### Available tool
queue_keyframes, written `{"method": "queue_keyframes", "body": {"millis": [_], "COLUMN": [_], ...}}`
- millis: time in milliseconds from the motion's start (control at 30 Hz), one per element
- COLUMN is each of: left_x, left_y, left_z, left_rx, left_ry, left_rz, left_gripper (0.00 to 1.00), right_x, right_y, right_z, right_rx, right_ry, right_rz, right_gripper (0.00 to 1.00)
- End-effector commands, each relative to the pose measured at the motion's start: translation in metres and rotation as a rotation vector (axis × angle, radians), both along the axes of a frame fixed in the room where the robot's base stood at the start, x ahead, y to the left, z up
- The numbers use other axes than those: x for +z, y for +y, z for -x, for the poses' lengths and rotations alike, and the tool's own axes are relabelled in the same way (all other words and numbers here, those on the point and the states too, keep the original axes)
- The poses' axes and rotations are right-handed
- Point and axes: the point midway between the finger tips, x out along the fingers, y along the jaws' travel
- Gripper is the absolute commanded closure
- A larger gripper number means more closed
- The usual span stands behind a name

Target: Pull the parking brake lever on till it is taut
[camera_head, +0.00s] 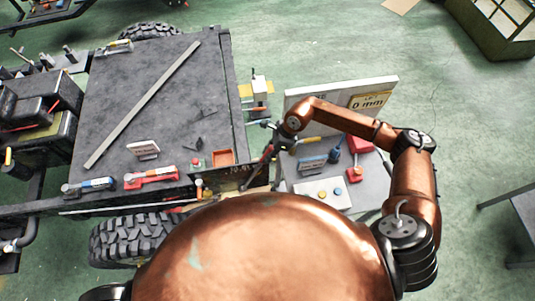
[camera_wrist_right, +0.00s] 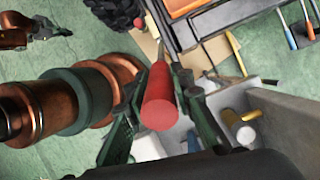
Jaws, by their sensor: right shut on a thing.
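The parking brake lever has a red cylindrical grip (camera_wrist_right: 161,98), seen nearly end-on in the right wrist view. Its shaft runs up the picture toward the chassis. My right gripper (camera_wrist_right: 160,115) is shut on this grip, with one dark finger on each side. In the head view my right gripper (camera_head: 272,140) is at the right edge of the chassis (camera_head: 150,85), and the hand and arm partly hide the lever. A small copper and dark part at the top left of the wrist view looks like my left gripper (camera_wrist_right: 58,28); its jaws are too small to read.
A grey bench (camera_head: 310,180) with buttons and a red block (camera_head: 355,165) stands right of the chassis. A pale board (camera_head: 298,100) on it carries a card (camera_head: 368,102) that seems to read 0 mm. Tools lie on the chassis top. Open green floor lies beyond.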

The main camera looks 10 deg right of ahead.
Motion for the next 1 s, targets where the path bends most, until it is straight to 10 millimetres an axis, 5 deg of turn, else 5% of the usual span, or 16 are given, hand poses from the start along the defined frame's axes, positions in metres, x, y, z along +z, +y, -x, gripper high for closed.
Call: {"method": "queue_keyframes", "body": {"millis": [233, 667, 1000], "left_x": [0.0, 0.0, 0.001], "left_y": [0.0, 0.001, 0.001], "left_z": [0.001, 0.002, 0.003], "left_rx": [0.0, -0.001, -0.001], "left_ry": [0.002, 0.003, 0.004], "left_rz": [0.0, 0.0, -0.001], "left_gripper": [1.0, 1.0, 1.0], "right_x": [0.0, 0.002, 0.018], "right_y": [0.0, 0.004, 0.073], "right_z": [0.0, -0.001, -0.001], "right_rx": [0.0, 0.002, 0.012], "right_ry": [-0.001, -0.001, 0.001], "right_rz": [0.0, 0.005, 0.173], "right_gripper": [1.0, 1.0, 1.0]}}
